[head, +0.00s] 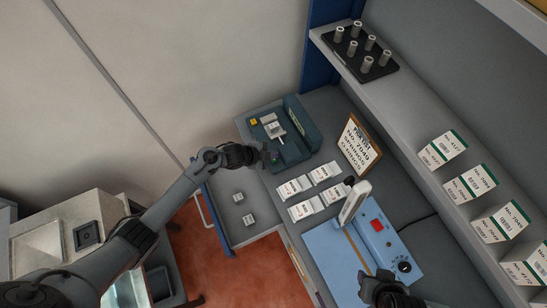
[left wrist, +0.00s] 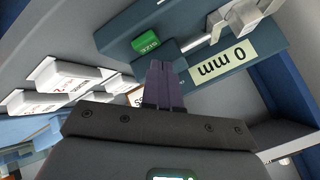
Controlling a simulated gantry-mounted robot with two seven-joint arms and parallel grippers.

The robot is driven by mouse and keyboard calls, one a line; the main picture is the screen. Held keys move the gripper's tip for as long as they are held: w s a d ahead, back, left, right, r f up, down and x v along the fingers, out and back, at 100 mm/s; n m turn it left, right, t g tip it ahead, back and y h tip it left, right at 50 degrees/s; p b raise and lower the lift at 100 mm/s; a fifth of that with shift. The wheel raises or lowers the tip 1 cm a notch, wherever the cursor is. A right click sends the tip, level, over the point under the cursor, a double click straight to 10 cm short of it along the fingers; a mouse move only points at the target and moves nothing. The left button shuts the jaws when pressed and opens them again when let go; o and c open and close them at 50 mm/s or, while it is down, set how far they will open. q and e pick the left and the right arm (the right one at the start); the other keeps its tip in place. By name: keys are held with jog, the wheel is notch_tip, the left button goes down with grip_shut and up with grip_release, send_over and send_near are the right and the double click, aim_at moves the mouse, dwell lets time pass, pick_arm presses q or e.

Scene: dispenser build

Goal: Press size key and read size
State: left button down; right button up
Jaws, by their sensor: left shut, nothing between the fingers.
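The gauge (head: 299,118) is a dark teal device with a metal slide on the back left of the bench. In the left wrist view its green key (left wrist: 146,44), marked SIZE, sits on the teal body, and its pale display (left wrist: 223,62) reads "0 mm" upside down. My left gripper (head: 272,157) is shut and empty at the gauge's near side. Its dark fingertips (left wrist: 158,65) show close to the green key; I cannot tell whether they touch it. My right gripper (head: 385,290) is at the bottom edge, its fingers not clear.
White labelled packets (head: 306,208) lie beside the gauge. A blue machine (head: 335,250) with a red button stands in front, and a sign (head: 358,146) behind. A shelf on the right holds boxes (head: 470,182) and a black rack (head: 353,54) of cylinders.

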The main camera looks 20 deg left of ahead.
pick_arm(q)
jog(key=shift+f, duration=0.15)
jog(key=shift+f+b, duration=0.3)
